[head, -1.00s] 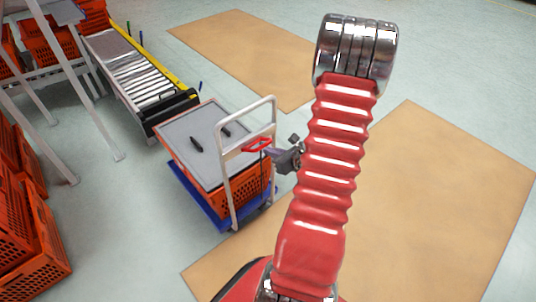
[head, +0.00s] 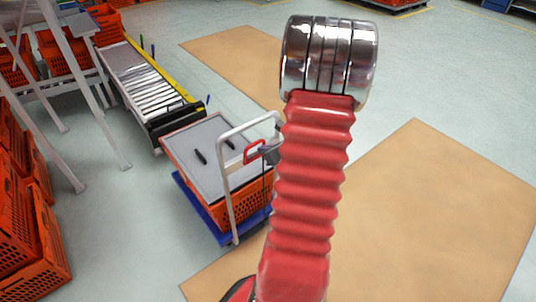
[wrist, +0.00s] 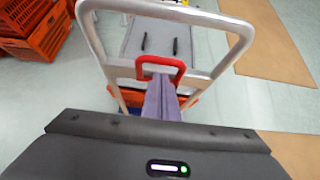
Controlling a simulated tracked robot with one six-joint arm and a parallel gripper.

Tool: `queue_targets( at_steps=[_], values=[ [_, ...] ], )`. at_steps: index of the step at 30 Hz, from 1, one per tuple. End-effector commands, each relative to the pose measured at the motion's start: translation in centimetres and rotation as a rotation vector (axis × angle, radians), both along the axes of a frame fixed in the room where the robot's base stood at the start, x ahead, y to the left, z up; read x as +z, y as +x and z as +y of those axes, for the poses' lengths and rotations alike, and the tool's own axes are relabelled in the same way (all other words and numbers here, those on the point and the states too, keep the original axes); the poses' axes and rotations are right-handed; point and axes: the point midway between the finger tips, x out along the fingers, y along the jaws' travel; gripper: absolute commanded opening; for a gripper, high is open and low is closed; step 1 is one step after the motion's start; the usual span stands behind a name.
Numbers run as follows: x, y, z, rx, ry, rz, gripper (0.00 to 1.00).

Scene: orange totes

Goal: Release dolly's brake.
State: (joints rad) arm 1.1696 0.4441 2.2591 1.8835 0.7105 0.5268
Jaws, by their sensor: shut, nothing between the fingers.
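The dolly (head: 178,185) has a blue base and an upright silver handle frame (head: 227,190). Its red brake lever (head: 253,151) is a small loop at the frame's crossbar. In the wrist view the red lever (wrist: 160,61) stands as an upside-down U in front of the crossbar. My gripper (wrist: 162,82) is shut and empty, its purple-grey fingers together with their tips just below or inside the red loop. I cannot tell whether they touch it. In the head view my gripper (head: 270,153) is mostly hidden behind my red arm.
An orange crate (head: 250,198) with a grey lid carrying two dark handles sits on the dolly. A roller conveyor (head: 150,85) stands behind it. Orange crates (head: 35,245) are stacked at left beside metal legs. Floor is clear at right.

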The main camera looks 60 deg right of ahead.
Motion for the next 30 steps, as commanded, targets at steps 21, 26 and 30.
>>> queue_targets(
  at_steps=[21,26,30],
  values=[
    [1.8,4.0,-1.5,-0.008,0.000,-0.001,0.00],
    [1.8,4.0,-1.5,-0.008,0.001,-0.001,0.00],
    [1.7,4.0,-1.5,-0.008,0.001,-0.001,0.00]
  ],
)
